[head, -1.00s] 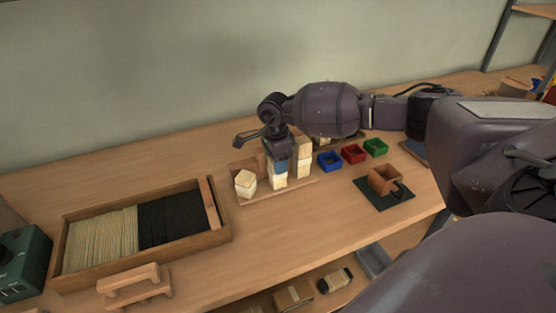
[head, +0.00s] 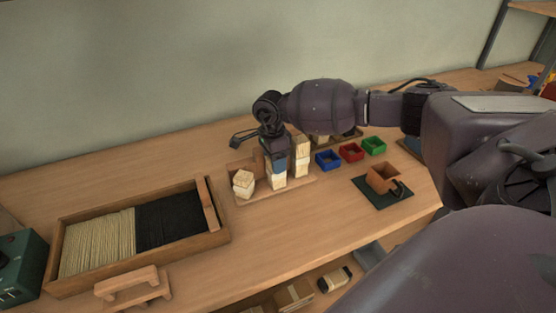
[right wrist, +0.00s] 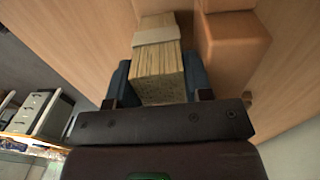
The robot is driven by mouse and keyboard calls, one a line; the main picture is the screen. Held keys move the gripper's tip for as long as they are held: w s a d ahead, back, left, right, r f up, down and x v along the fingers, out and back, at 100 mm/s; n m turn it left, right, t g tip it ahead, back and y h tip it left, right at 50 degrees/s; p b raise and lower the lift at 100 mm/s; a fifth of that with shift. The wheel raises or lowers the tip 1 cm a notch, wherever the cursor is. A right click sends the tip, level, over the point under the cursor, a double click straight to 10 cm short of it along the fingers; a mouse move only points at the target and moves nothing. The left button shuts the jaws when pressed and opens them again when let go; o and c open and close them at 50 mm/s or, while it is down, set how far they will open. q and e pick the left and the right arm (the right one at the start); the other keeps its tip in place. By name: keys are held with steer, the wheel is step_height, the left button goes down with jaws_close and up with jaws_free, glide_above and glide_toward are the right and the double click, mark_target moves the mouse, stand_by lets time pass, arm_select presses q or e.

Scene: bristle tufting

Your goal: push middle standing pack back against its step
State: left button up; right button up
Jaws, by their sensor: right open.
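Three pale bristle packs stand on a wooden stepped rack (head: 245,199): a left pack (head: 243,184), the middle pack (head: 278,182) and a taller-reaching right pack (head: 301,158). My right gripper (head: 276,162) points down at the middle pack, with its blue fingers around the pack's upper part and hiding it. In the right wrist view the pack (right wrist: 160,68), with a pale band, lies between the two blue fingers (right wrist: 160,82). The jaws are open. I cannot tell whether the pack touches its step. My left gripper is out of view.
Blue (head: 328,160), red (head: 351,152) and green (head: 374,145) bins stand right of the rack. A brown cup-like holder (head: 383,178) sits on a dark mat. A wooden tray (head: 218,232) of tan and black bristles lies at left. Bare table lies in front of the rack.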

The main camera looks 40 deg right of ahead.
steer(key=shift+o, duration=1.2)
steer(key=r, duration=0.3)
steer(key=w+r+p, duration=0.1)
steer(key=r, duration=0.3)
steer(key=w+r, duration=0.1)
steer(key=r, duration=0.2)
steer(key=shift+w+r+p, duration=0.1)
steer(key=shift+r+p, duration=0.05)
steer(key=shift+p, duration=0.25)
steer(key=shift+s+r, duration=0.35)
steer(key=shift+s, duration=0.1)
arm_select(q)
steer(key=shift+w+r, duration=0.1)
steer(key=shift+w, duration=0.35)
arm_select(e)
steer(key=shift+s+f, duration=0.1)
steer(key=shift+s, duration=0.05)
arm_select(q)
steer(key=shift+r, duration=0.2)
